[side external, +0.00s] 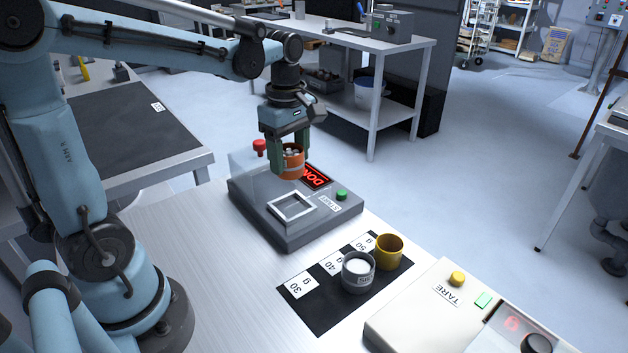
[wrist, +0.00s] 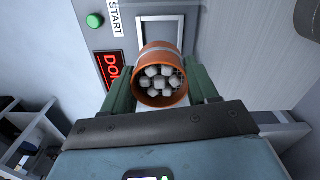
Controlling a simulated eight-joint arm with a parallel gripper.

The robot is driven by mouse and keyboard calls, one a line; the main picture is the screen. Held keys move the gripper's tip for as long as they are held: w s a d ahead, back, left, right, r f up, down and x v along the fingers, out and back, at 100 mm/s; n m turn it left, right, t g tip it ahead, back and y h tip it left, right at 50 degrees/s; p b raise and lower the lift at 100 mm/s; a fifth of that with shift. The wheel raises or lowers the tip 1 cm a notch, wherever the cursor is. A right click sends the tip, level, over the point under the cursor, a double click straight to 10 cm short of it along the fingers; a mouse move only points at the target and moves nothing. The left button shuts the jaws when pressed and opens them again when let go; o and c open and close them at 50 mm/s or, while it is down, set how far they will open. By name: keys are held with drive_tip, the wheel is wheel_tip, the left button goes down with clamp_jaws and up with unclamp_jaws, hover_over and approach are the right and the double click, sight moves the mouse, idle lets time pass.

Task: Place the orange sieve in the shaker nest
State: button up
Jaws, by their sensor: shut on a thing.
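The orange sieve (side external: 291,163) is a small orange cup holding several pale lumps. My gripper (side external: 289,150) is shut on it and holds it in the air above the back part of the grey shaker machine (side external: 299,226). In the wrist view the orange sieve (wrist: 161,87) sits between the two green fingers of my gripper (wrist: 163,92), with its open mouth toward the camera. The shaker nest (side external: 292,206), a pale square frame, lies on top of the machine. It also shows in the wrist view (wrist: 174,18), partly hidden behind the sieve.
The shaker has a green START button (side external: 341,194), a red display (side external: 316,177) and a red knob (side external: 259,147). A black mat (side external: 322,311) holds a grey cup (side external: 357,272) of white material and a yellow cup (side external: 389,252). A scale (side external: 440,312) marked TARE stands at front right.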

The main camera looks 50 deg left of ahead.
drive_tip(key=shift+f, duration=4.55)
drive_tip(key=o, duration=1.1)
drive_tip(key=shift+f, duration=0.15)
